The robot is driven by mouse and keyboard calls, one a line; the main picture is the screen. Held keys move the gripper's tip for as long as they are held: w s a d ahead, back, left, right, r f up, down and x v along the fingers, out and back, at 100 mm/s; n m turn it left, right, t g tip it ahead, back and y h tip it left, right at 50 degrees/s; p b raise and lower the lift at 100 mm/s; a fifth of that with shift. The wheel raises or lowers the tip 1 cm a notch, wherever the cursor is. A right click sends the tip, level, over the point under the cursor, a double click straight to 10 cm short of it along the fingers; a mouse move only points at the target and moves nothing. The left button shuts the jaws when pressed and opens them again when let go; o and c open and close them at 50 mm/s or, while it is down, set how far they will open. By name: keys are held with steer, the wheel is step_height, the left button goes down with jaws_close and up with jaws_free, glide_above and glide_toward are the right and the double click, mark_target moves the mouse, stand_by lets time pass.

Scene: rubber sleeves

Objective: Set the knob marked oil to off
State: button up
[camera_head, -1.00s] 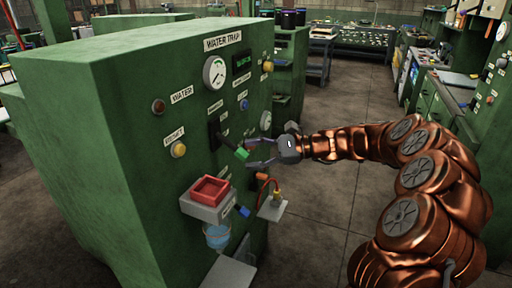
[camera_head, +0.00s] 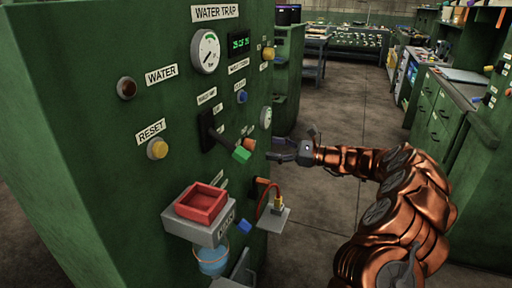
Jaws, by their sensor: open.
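I cannot make out a knob marked oil; several labels on the green machine (camera_head: 100,60) are too small to read. Its front panel has a white gauge (camera_head: 205,51), a green display (camera_head: 239,42), a yellow knob (camera_head: 268,54), a blue knob (camera_head: 242,96) and a smaller round dial (camera_head: 265,117). A lever with a green handle (camera_head: 241,154) sticks out from a black plate (camera_head: 207,130). My gripper (camera_head: 280,149) is open and empty, just right of the green handle and below the small dial, apparently clear of the handle.
A red tray (camera_head: 201,203) on a grey bracket juts out below the lever, with a clear blue cup (camera_head: 212,262) under it. A small shelf with an orange cable (camera_head: 265,199) also sticks out. Open floor (camera_head: 335,90) lies to the right, before green cabinets (camera_head: 435,115).

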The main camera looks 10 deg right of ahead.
mark_target(254, 146)
steer(key=x, duration=0.6)
steer(key=shift+a, duration=0.3)
steer(key=c, duration=1.1)
steer(key=shift+c, duration=0.2)
